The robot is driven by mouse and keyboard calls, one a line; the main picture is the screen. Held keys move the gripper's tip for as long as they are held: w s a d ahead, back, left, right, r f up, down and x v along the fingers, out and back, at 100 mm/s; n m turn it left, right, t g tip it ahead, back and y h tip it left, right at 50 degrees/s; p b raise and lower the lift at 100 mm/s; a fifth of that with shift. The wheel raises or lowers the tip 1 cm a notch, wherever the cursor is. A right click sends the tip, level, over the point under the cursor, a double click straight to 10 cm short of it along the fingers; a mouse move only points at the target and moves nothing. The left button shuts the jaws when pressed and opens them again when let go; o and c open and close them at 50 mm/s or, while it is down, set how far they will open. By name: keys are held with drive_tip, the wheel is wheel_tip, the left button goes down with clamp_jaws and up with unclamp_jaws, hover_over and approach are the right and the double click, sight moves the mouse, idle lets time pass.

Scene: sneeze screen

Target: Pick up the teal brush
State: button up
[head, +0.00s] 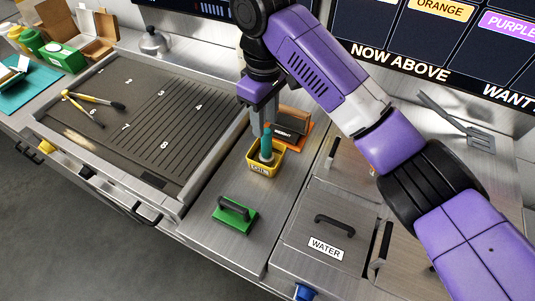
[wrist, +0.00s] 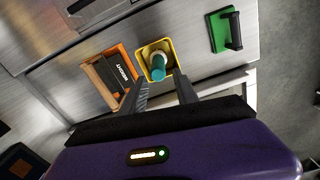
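The teal brush (head: 266,142) stands upright in a small yellow container (head: 265,170) on the steel counter. In the wrist view the brush (wrist: 157,74) shows end-on inside the yellow container (wrist: 144,50). My gripper (head: 262,127) is just above the container, close to the brush in the head view. In the wrist view its two fingers (wrist: 158,84) are spread apart, with the brush ahead of the gap between them. Nothing is visible held between the fingers. The lower part of the brush is hidden inside the container.
An orange holder (head: 302,127) with a dark block stands behind the container. A green handled pad (head: 235,214) lies in front. A lidded WATER bin (head: 315,235) and a spatula (head: 470,132) are at right.

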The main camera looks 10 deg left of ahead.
sight(266, 145)
wheel_tip(266, 145, down, 10)
drive_tip(key=p, duration=0.2)
drive_tip(key=shift+w+d+r+p, duration=0.1)
drive_tip(key=shift+d+p, duration=0.05)
drive_tip(key=shift+p, duration=0.2)
drive_tip(key=shift+c, duration=0.3)
clamp_jaws()
